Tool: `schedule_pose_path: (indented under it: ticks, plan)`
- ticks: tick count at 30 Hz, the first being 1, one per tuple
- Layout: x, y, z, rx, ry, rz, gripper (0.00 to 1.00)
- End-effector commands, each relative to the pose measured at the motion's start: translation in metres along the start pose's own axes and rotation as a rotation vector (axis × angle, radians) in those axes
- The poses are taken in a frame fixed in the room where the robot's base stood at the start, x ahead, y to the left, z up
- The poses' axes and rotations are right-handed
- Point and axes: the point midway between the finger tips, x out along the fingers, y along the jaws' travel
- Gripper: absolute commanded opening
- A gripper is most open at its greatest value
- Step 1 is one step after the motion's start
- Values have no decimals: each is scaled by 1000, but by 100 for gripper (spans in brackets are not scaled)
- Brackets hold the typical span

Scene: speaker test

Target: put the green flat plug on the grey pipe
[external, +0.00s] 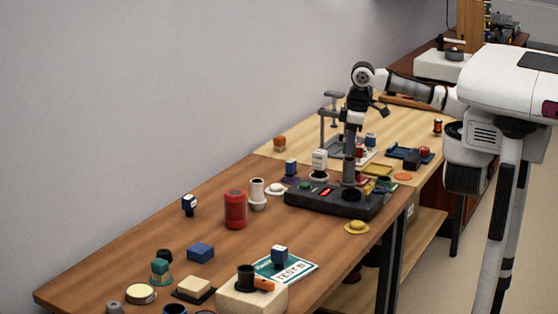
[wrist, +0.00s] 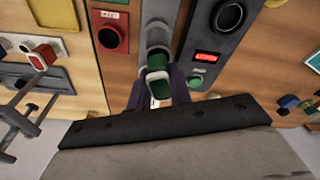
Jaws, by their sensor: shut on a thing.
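In the wrist view my gripper (wrist: 159,92) is shut on the green flat plug (wrist: 159,88), which shows a green face with a pale edge between the two dark fingers. The grey pipe (wrist: 158,36) shows just beyond the plug in the wrist view. I cannot tell whether plug and pipe touch. In the external view the plug is too small to make out between the fingertips.
The black control box (external: 310,200) has a red lit display and a dark round socket. A yellow knob (external: 356,227), a white cylinder (external: 257,194) and a red canister (external: 235,209) stand close by. A grey stand (external: 322,127) rises behind my gripper.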

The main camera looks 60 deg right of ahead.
Motion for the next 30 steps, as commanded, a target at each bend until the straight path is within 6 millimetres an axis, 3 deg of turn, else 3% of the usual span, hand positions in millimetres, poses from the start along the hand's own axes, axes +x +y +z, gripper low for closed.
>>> schedule_pose_path:
  ticks: [6, 7, 12, 23, 30]
  plan:
    - [3, 0, 0, 0, 1, -1, 0]
    - [4, 0, 0, 0, 0, -1, 21]
    - [3, 0, 0, 0, 0, 0, 42]
    - [-2, 0, 0, 1, -1, 2, 42]
    - [-43, 0, -1, 0, 3, 1, 42]
